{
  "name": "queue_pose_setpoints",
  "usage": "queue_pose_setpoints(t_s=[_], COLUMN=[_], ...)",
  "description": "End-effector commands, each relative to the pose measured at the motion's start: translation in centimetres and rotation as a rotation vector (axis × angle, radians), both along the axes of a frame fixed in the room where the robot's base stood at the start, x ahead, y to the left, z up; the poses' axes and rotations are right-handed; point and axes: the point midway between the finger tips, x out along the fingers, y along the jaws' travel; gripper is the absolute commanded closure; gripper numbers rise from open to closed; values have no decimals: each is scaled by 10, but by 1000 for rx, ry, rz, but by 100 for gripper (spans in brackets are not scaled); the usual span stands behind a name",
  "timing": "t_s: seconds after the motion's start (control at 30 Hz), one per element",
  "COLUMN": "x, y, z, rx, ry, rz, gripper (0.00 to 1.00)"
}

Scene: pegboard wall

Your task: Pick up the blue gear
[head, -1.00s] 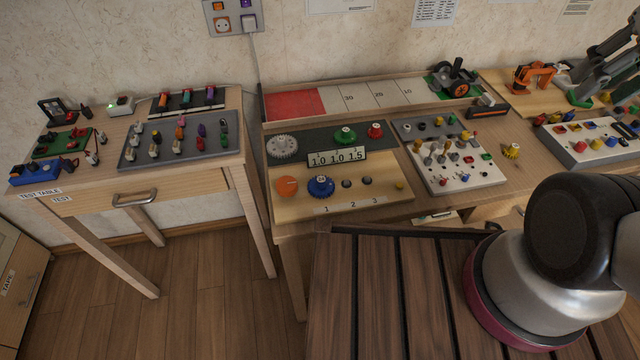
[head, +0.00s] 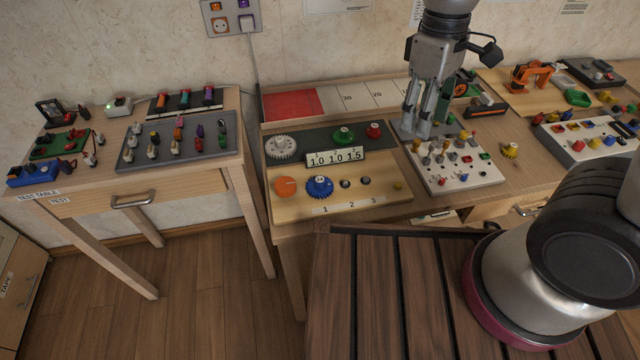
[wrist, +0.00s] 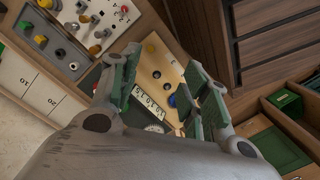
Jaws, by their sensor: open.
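The blue gear (head: 320,187) sits on the wooden gear board (head: 290,209), between an orange disc (head: 286,186) and two small dark pegs. In the wrist view the blue gear (wrist: 172,101) shows partly, between my fingers and close to the right one. My gripper (head: 415,132) is open and empty, pointing down to the right of the gear board, above the grey tray area. It is well apart from the blue gear. In the wrist view my gripper (wrist: 160,85) has its two green-padded fingers spread.
A white gear (head: 282,146), a green gear (head: 345,135) and a red gear (head: 375,130) stand behind a number plate (head: 337,158). A panel of several plugs and switches (head: 458,165) lies right of the board. The test table (head: 180,180) stands at the left.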

Motion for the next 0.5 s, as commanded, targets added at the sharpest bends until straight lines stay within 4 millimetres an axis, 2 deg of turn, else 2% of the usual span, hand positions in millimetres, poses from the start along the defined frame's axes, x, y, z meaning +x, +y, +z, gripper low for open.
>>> queue_pose_setpoints(t_s=[0.03, 0.1, 0.2, 0.3, 0.37, 0.4, 0.5], x=[-5, -11, -21, -24, -14, -8, -1], y=[27, 61, 102, 135, 153, 165, 176], z=[-19, -44, -77, -104, -113, -110, -108], rx=[-25, -41, -49, -32, 5, 38, 76], ry=[29, 51, 72, 71, 46, 14, -23], rz=[113, 265, 463, 633, 728, 782, 882], gripper=[54, 54, 54, 54, 54, 54, 54])
